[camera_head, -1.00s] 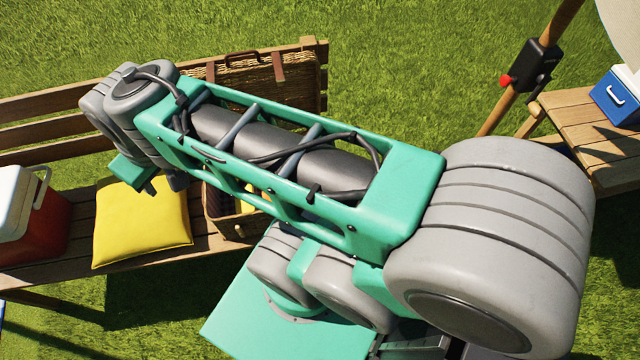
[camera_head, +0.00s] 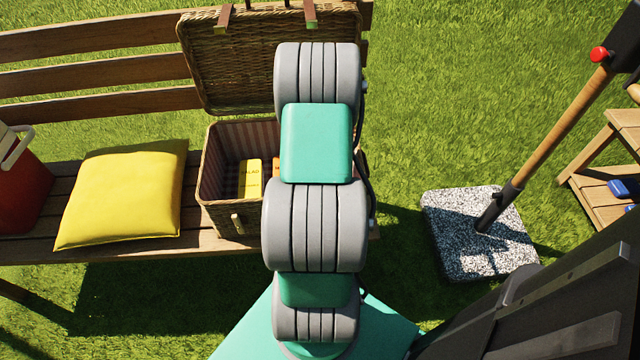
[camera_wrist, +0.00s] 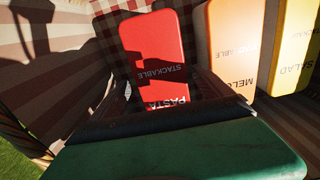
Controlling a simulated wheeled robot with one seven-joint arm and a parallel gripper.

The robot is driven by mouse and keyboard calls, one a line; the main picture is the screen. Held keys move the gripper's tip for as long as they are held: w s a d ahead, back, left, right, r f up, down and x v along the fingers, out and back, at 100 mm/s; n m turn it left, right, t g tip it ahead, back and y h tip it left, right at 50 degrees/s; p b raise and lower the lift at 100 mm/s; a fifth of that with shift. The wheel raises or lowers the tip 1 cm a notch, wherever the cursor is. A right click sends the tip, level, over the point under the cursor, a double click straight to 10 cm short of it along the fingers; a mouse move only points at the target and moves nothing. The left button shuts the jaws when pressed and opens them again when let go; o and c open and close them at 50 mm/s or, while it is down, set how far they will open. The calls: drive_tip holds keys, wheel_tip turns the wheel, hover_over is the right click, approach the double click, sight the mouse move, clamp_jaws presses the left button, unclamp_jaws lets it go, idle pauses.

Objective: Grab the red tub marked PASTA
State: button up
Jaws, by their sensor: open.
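The red tub marked PASTA (camera_wrist: 150,38) is in the wrist view, left of the other tubs in a checked-lined basket. A dark shadow covers part of its face. My gripper (camera_wrist: 162,88) is open at the bottom of the wrist view, with its dark fingers on either side of the tub's near end, by the PASTA lettering. I cannot tell whether the fingers touch it or reach around it. In the head view my arm hides both the red tub and my gripper. The wicker basket (camera_head: 210,165) stands on the bench with its lid open.
An orange tub (camera_wrist: 230,45) and a yellow SALAD tub (camera_wrist: 292,50) stand right of the red one, close together. A yellow cushion (camera_head: 125,195) lies left of the basket on the bench (camera_head: 100,110). A parasol base (camera_head: 470,245) stands on the grass to the right.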

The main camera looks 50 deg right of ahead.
wheel_tip(320, 180, down, 5)
drive_tip(key=shift+w+a+r+b, duration=0.1)
drive_tip(key=shift+r+b, duration=0.1)
drive_tip(key=shift+b, duration=0.3)
drive_tip(key=shift+c, duration=0.2)
drive_tip(key=shift+r, duration=0.1)
clamp_jaws()
